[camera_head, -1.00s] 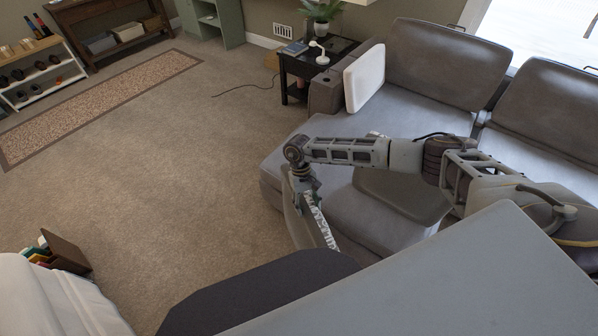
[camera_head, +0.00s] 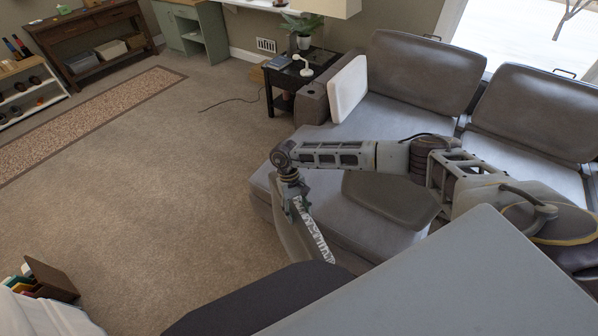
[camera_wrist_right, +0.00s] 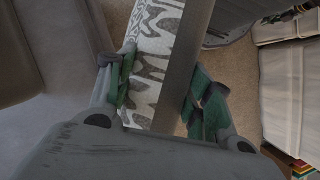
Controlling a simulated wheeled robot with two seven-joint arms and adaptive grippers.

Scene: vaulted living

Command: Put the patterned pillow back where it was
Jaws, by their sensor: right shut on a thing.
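The patterned pillow (camera_head: 313,230), white with a grey pattern, hangs on edge in front of the sofa, seen nearly edge-on in the head view. In the wrist view its patterned face (camera_wrist_right: 153,45) and a plain grey-brown side (camera_wrist_right: 182,70) show between the green finger pads. My right gripper (camera_head: 298,205) is shut on the pillow; it also shows in the wrist view (camera_wrist_right: 160,95). The pillow's lower end is hidden behind a dark surface in the head view. The grey sofa (camera_head: 325,190) stands just beyond the gripper. My left gripper is out of view.
A white pillow (camera_head: 348,88) leans at the sofa's far-left armrest. A loose grey cushion (camera_head: 388,200) lies on the seat under my right arm. A black side table (camera_head: 283,80) with lamp and plant stands beyond the armrest. The carpet (camera_head: 170,190) to the left is clear.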

